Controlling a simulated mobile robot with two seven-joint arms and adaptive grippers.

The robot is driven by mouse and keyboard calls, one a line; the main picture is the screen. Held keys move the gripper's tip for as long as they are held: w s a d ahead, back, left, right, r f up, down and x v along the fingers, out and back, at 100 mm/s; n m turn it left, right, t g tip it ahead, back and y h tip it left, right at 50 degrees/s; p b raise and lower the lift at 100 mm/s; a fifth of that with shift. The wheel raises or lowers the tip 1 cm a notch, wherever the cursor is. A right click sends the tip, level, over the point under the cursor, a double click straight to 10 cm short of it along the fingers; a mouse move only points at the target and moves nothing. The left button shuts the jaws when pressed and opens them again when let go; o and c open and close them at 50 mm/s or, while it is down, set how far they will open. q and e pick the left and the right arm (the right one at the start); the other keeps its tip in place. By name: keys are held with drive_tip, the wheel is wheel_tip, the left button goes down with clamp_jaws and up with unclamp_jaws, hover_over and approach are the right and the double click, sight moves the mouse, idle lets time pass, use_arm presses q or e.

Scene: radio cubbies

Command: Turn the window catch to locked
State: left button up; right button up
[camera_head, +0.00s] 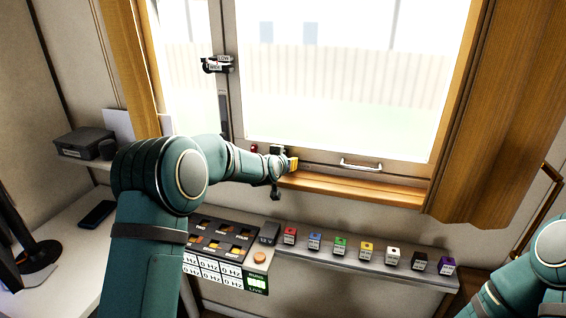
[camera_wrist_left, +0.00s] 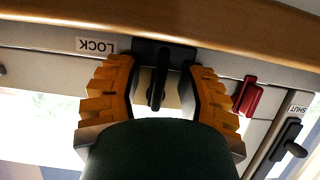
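The black window catch (camera_wrist_left: 158,72) sits on the lower window frame, its lever pointing along the gripper's line of approach in the left wrist view. A LOCK label (camera_wrist_left: 96,45) is on the frame to its left there, upside down. My left gripper (camera_wrist_left: 161,88) is open, with its yellow ridged fingers on either side of the lever and visible gaps between. In the head view my left gripper (camera_head: 292,164) is at the window's bottom edge, and the arm partly hides that area. My right gripper is out of view; only part of that arm shows at lower right.
A red tab (camera_wrist_left: 248,97) is close beside one finger. A black handle (camera_wrist_left: 285,145) by a SHUT label is further right. The wooden sill (camera_head: 352,188), a bar handle (camera_head: 361,165) and a shelf of several coloured cubes (camera_head: 366,251) are near the arm.

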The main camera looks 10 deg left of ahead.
use_arm(q)
drive_tip(key=v, duration=1.2)
drive_tip(key=shift+a, duration=0.1)
